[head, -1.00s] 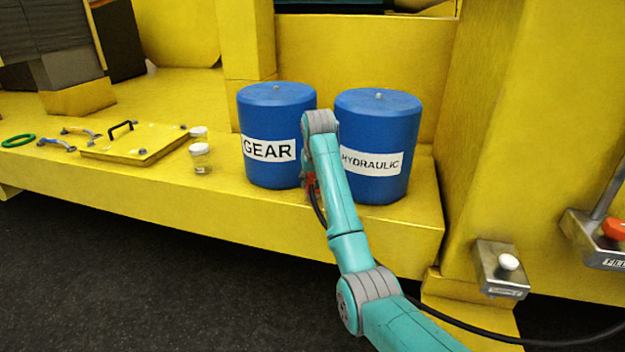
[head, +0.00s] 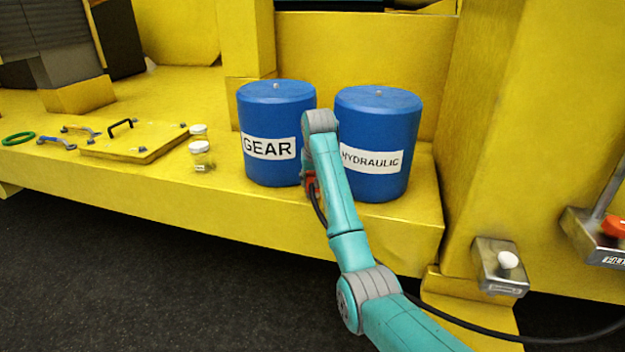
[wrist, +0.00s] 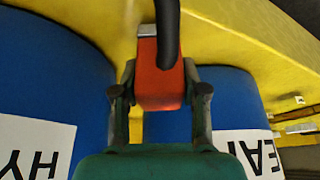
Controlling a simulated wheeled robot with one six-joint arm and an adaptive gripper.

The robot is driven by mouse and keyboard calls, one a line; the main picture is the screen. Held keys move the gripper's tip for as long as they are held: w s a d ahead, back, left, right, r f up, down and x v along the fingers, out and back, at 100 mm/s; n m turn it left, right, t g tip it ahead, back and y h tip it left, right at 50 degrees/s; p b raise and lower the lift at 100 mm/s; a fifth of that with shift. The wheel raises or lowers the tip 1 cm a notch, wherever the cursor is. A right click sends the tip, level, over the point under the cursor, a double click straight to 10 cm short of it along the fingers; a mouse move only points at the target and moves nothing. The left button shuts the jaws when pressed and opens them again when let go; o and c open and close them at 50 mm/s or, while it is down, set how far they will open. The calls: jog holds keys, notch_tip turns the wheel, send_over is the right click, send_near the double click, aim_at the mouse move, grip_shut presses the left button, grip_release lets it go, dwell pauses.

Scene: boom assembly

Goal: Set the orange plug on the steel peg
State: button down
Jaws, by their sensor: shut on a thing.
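An orange plug (head: 613,227) sits on a steel block marked with a partly cut-off label at the right edge of the head view. A steel block (head: 488,256) to its left carries a white knob or cap (head: 508,260). I cannot clearly make out a bare steel peg. My gripper (wrist: 160,95) is shut on a red-orange hose fitting (wrist: 160,78) with a steel-coloured end and a black hose. In the head view the fitting (head: 310,182) shows partly behind my arm, in front of the two blue drums.
Blue drums marked GEAR (head: 275,135) and HYDRAULIC (head: 377,145) stand on the yellow ledge (head: 230,207). Small jars (head: 201,156), a hatch lid (head: 133,142), handles and a green ring (head: 18,139) lie to the left. The black hose (head: 490,338) runs low at right.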

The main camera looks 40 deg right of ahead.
jog(key=shift+f, duration=0.8)
dwell(0.8)
jog(key=c, duration=0.5)
grip_release()
jog(key=shift+c, duration=0.2)
jog(key=shift+f, duration=0.1)
jog(key=v, duration=0.7)
jog(key=shift+r, duration=0.3)
jog(key=shift+s, duration=0.1)
